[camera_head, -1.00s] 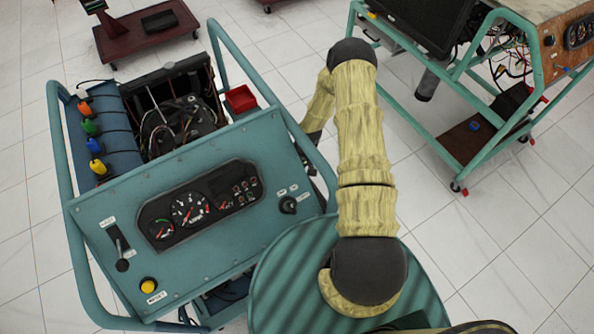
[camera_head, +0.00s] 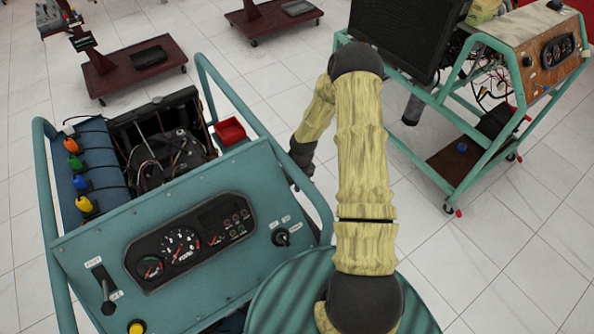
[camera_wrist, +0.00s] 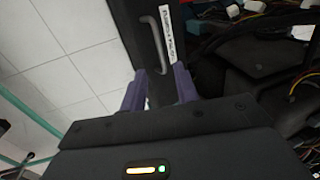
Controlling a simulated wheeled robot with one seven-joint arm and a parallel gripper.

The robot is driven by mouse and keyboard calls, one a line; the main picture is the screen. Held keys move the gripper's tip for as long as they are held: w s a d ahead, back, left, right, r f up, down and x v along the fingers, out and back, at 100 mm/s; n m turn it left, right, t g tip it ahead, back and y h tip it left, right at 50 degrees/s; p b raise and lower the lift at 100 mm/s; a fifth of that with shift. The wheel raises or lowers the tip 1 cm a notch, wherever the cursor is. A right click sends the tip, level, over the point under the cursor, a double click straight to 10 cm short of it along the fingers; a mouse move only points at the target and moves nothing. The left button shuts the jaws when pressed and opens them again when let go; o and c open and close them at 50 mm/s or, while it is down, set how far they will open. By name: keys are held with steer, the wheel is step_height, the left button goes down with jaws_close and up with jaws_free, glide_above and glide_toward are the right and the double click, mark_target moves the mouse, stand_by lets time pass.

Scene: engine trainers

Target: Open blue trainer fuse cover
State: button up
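The blue trainer (camera_head: 205,258), with a teal gauge panel and tube frame, stands at the left in the head view. In the wrist view, a dark panel (camera_wrist: 136,22) carries a grey curved handle (camera_wrist: 155,42) and a white label (camera_wrist: 166,27); it appears to be the fuse cover, but I cannot read the label. My gripper (camera_wrist: 160,80) has its two purple fingers apart, one on each side below the handle. The handle's lower end lies near the fingertips; I see no grip on it. In the head view my fingers are hidden beyond the trainer's right side.
Wires (camera_wrist: 235,10) and dark engine parts fill the right of the wrist view. A second trainer with a wooden panel (camera_head: 545,62) stands at the right. Tiled floor lies open between them.

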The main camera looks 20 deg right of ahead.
step_height(320, 180, up, 9)
steer(key=d+b, duration=0.1)
steer(key=shift+w+d, duration=0.15)
steer(key=shift+d, duration=0.2)
steer(key=shift+r, duration=0.1)
steer(key=shift+d+r, duration=0.1)
steer(key=shift+r, duration=0.1)
steer(key=c, duration=0.6)
steer(key=r+p, duration=0.1)
steer(key=r, duration=0.1)
steer(key=d+r+p, duration=0.1)
steer(key=r+p, duration=0.1)
steer(key=r, duration=0.1)
steer(key=shift+d+r, duration=0.1)
steer(key=shift+d, duration=0.05)
jaws_close()
steer(key=s+a+r+m+t+p, duration=0.1)
steer(key=s+a+r+p, duration=0.1)
steer(key=s+r, duration=0.3)
steer(key=s+a+r+t+h+p, duration=0.1)
steer(key=s+a+r+p, duration=0.2)
steer(key=r, duration=1)
steer(key=s+a+r+m+t+h+p, duration=0.1)
steer(key=s+a+r+p, duration=0.1)
steer(key=s+r+p, duration=0.4)
step_height(320, 180, up, 4)
steer(key=shift+s+a+r+m, duration=0.1)
steer(key=shift+s+a+m, duration=0.05)
steer(key=shift+s+m, duration=0.2)
